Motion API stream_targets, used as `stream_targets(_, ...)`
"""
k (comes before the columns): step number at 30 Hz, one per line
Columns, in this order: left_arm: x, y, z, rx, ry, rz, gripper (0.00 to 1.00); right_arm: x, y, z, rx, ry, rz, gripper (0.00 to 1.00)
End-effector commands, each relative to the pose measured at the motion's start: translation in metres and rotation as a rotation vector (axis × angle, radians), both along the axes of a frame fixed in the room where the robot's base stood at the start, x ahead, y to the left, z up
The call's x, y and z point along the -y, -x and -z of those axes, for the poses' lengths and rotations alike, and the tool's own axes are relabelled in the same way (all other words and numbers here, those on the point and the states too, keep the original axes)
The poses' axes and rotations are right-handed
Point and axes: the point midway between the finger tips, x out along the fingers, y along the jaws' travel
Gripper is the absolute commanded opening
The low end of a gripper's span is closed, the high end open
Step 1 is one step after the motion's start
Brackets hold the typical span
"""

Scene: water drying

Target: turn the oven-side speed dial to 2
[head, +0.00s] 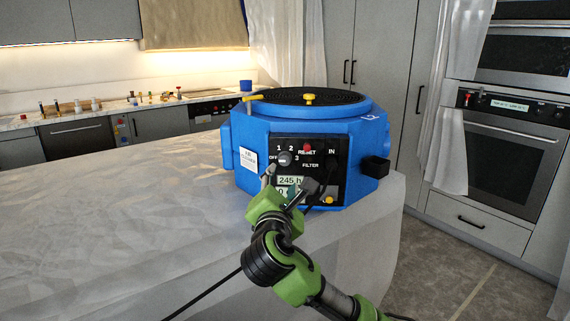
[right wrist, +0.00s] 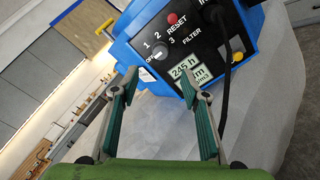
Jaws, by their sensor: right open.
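A blue machine (head: 345,165) stands on the sheet-covered surface. Its black front panel (head: 318,150) carries a grey speed dial (head: 286,158) with OFF at its left and 1, 2 and 3 around it. The dial also shows in the right wrist view (right wrist: 158,50); I cannot tell for sure which mark it points at. My right gripper (head: 290,181) is open, with nothing between its fingers, in front of and just below the dial. In the right wrist view its green-padded fingers (right wrist: 160,88) are spread, apart from the dial. My left gripper is not in view.
A red RESET button (head: 307,147), a display (head: 291,181) and a dark cord (right wrist: 224,85) are close to the dial. An oven (head: 512,150) stands at the right, and a counter with small items runs along the back left. The sheet-covered surface (head: 130,220) is clear at left.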

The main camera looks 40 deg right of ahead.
Motion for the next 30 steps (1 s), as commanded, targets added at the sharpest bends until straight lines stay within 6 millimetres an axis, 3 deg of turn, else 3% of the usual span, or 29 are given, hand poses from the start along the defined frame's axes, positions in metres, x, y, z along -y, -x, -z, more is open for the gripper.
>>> stream_targets(5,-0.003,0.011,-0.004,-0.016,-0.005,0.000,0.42,0.029,-0.026,0.000,-0.003,-0.001,0.004,0.42)
stream_targets(15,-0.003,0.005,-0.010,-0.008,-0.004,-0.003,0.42,0.074,-0.070,0.000,-0.002,-0.003,0.001,0.42)
stream_targets(21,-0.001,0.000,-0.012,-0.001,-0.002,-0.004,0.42,0.085,-0.082,0.001,-0.001,-0.003,-0.001,0.42)
stream_targets(30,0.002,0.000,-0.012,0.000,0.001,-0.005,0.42,0.087,-0.083,0.001,-0.001,-0.003,-0.001,0.42)
